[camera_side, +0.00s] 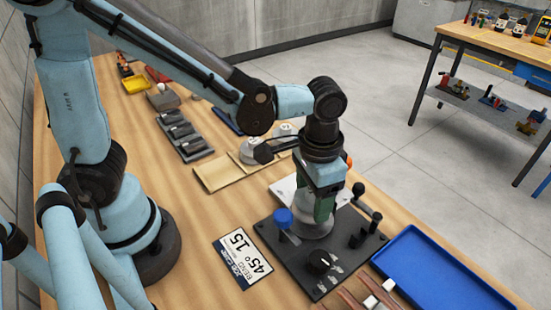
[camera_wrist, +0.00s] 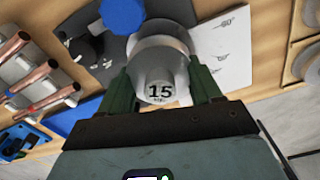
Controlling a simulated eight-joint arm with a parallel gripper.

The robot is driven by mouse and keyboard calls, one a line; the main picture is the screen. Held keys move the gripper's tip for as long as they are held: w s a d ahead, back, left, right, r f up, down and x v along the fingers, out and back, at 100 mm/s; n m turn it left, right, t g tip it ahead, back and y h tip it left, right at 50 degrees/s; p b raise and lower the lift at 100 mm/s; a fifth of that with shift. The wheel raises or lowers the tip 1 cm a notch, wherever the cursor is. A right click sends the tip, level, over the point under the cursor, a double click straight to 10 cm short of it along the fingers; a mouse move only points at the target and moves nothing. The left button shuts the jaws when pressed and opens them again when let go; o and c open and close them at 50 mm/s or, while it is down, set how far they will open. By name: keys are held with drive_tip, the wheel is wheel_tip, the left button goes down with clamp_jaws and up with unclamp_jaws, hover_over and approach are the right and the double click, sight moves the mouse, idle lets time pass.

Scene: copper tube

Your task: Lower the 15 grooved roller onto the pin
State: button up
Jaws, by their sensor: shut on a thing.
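The grey roller marked 15 (camera_wrist: 160,72) is between the green fingers of my gripper (camera_wrist: 162,84) in the wrist view. My gripper (camera_side: 324,207) is shut on it and points down over the black bending plate (camera_side: 290,262) in the side view. The roller (camera_side: 314,230) sits low, at or just above the plate. I cannot tell whether it touches the plate. The pin is hidden by the roller and my gripper. A blue knob (camera_side: 283,217) stands close to the roller's left; it also shows in the wrist view (camera_wrist: 123,14).
A black knob (camera_side: 320,262) and black posts (camera_side: 358,238) stand on the plate. A blue tray (camera_side: 440,272) and copper tubes (camera_wrist: 38,70) are nearby. Other rollers (camera_side: 252,152) stand on a tan board (camera_side: 215,177).

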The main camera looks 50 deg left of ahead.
drive_tip(key=shift+f, duration=1.5)
drive_tip(key=o, duration=1.3)
wheel_tip(320, 180, up, 12)
drive_tip(key=shift+r, duration=0.1)
drive_tip(key=a+n+t, duration=0.1)
drive_tip(key=a+t, duration=0.1)
drive_tip(key=a, duration=0.2)
drive_tip(key=a+f+n+t, duration=0.1)
drive_tip(key=a+t, duration=0.1)
drive_tip(key=a, duration=0.3)
drive_tip(key=s+a+t, duration=0.1)
drive_tip(key=a+t, duration=0.2)
drive_tip(key=a, duration=0.2)
drive_tip(key=shift+f+n, duration=0.2)
drive_tip(key=shift+n, duration=0.2)
